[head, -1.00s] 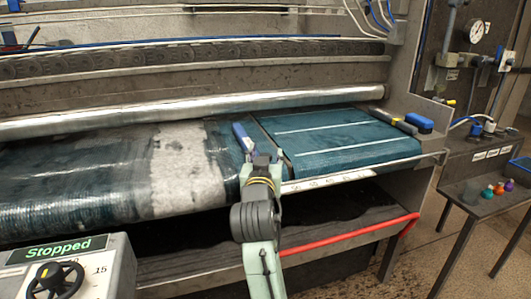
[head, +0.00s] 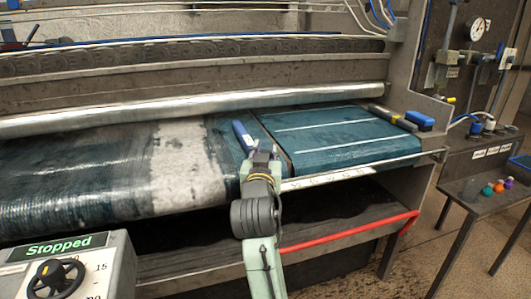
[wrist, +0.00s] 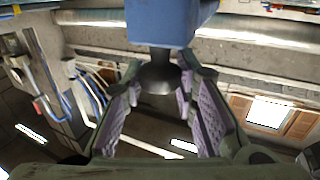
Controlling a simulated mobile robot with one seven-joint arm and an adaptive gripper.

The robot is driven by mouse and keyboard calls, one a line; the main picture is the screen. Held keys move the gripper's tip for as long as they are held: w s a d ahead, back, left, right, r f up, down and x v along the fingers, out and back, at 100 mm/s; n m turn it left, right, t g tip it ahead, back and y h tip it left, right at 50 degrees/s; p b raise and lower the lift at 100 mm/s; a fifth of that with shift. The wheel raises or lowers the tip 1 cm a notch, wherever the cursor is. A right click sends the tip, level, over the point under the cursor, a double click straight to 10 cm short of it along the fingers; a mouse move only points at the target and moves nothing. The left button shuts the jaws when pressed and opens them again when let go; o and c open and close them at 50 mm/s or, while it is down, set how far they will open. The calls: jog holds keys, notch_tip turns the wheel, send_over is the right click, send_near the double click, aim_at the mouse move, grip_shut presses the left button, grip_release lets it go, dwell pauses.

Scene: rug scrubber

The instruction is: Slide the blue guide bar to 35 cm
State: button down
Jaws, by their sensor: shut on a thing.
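The blue guide bar (head: 242,133) shows as a short blue piece above the rug, left of the striped panel. In the wrist view its blue block (wrist: 172,22) fills the top, with a dark flared knob (wrist: 158,76) below it. My gripper (head: 261,158) is at the bar's near end. In the wrist view my gripper (wrist: 160,72) has its purple-padded fingers on both sides of the knob and is shut on it. A white scale strip (head: 335,178) runs along the front edge, right of my gripper; its marks are too small to read.
A dark teal striped panel (head: 340,138) lies right of my gripper, with a blue block (head: 419,121) at its far right corner. A red rail (head: 345,236) runs below. The control box (head: 65,265) at lower left reads "Stopped". Metal rollers (head: 190,110) span behind.

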dwell(0.4)
jog(key=w+d, duration=0.2)
jog(key=d, duration=0.4)
jog(key=w+d+p, duration=0.1)
jog(key=w+d, duration=0.1)
jog(key=d, duration=0.5)
jog(key=w+d, duration=0.2)
jog(key=d, duration=0.5)
jog(key=shift+w, duration=0.25)
jog(key=c, duration=1.4)
grip_release()
jog(key=shift+o, duration=0.4)
jog(key=s, duration=1.2)
jog(key=shift+a, duration=0.45)
